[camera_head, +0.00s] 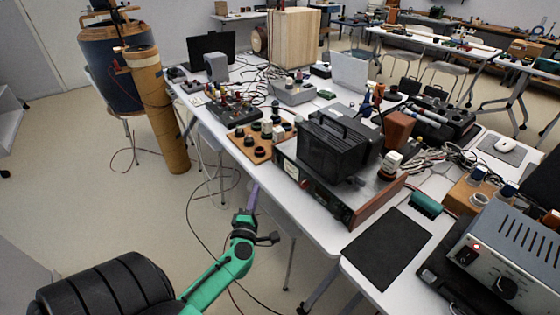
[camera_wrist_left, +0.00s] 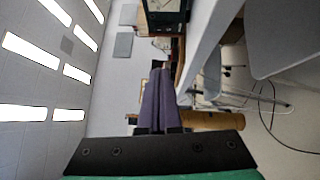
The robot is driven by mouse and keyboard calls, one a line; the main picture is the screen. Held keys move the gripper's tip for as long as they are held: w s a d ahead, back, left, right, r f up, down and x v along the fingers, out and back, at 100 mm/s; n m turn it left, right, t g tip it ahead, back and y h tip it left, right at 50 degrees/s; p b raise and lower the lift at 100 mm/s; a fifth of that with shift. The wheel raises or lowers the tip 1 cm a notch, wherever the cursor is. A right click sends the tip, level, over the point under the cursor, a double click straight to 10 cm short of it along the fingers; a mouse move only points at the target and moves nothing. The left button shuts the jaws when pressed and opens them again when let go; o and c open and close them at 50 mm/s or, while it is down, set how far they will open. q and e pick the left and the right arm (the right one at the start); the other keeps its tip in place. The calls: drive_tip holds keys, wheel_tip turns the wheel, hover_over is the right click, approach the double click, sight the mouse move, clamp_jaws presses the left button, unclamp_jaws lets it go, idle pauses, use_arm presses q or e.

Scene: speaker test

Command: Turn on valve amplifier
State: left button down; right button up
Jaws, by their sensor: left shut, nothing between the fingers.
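The valve amplifier appears to be the wide device (camera_head: 318,190) with a dark front panel, a wooden side and a black box-like cover (camera_head: 338,148) on top. It stands at the front edge of the white table in the head view. Small parts show on its front, too small to tell whether any is a power switch or lit. My left gripper (camera_head: 253,190) is in front of the table edge, left of the amplifier and apart from it. Its purple fingers (camera_wrist_left: 158,95) are shut and empty in the wrist view. My right gripper is not in view.
A grey unit (camera_head: 500,262) with a red light stands at the right. A black mat (camera_head: 385,248) lies before it. A wooden board (camera_head: 262,140) with dark round parts sits left of the amplifier. Cables hang below the table. The floor at left is mostly free.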

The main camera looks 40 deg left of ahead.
use_arm(q)
approach(274, 151)
drive_tip(key=a, duration=0.3)
drive_tip(key=shift+a+f, duration=0.1)
drive_tip(key=shift+a, duration=0.1)
drive_tip(key=w, duration=0.2)
drive_tip(key=shift+w+d, duration=0.35)
drive_tip(key=shift+w, duration=0.05)
drive_tip(key=shift+w+d+r, duration=0.25)
drive_tip(key=shift+w, duration=0.3)
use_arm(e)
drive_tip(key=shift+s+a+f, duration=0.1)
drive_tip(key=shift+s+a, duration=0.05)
